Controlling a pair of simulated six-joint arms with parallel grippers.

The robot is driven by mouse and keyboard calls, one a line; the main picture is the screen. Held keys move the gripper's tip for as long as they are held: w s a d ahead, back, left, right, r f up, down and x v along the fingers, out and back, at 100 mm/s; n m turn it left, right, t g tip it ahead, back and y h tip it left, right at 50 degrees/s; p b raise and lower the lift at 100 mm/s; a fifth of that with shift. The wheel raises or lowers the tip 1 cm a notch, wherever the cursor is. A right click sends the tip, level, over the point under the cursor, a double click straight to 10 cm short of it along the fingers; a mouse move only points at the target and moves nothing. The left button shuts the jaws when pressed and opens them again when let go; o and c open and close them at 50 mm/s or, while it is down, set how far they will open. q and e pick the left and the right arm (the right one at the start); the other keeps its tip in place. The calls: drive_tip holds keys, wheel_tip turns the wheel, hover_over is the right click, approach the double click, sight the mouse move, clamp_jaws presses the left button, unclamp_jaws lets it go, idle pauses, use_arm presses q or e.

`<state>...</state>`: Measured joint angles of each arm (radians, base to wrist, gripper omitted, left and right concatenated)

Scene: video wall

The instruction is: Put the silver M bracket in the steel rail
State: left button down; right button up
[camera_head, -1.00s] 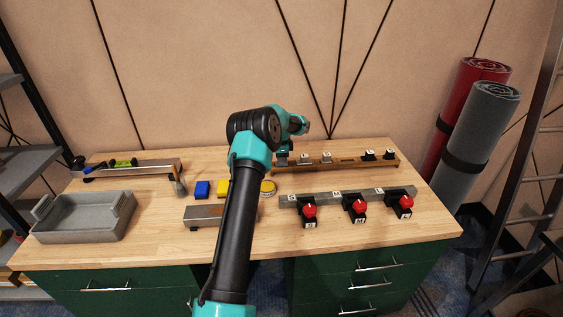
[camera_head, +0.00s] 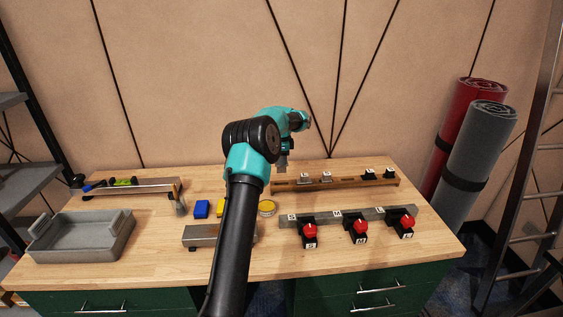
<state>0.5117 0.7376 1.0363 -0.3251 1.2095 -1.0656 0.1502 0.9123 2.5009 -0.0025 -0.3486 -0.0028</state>
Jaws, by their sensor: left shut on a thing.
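My left gripper (camera_head: 284,150) is above the left end of a wooden rail (camera_head: 350,182) at the back of the table. It is shut on a silver bracket (camera_head: 282,168), small and partly hidden, whose letter I cannot read. Two silver brackets (camera_head: 304,178) (camera_head: 326,177) stand in the wooden rail, with two black ones (camera_head: 369,174) (camera_head: 390,172) at its right. The steel rail (camera_head: 314,217) lies nearer the front, with S, M and L labels on top. My right gripper is not in view.
Black clamps with red knobs (camera_head: 361,227) sit along the front of the steel rail. A grey tray (camera_head: 78,248), blue block (camera_head: 202,209), yellow block (camera_head: 222,209) and round yellow-topped tin (camera_head: 267,208) are to the left. Bare wood lies between the rails.

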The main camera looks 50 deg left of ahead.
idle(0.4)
use_arm(q)
drive_tip(key=w+d, duration=0.3)
drive_tip(key=d, duration=1.3)
drive_tip(key=w+d, duration=0.3)
drive_tip(key=d, duration=1.4)
drive_tip(key=shift+d+r, duration=0.25)
drive_tip(key=shift+r, duration=0.1)
drive_tip(key=shift+w+f, duration=0.1)
drive_tip(key=shift+f, duration=2.35)
drive_tip(key=shift+f, duration=2.7)
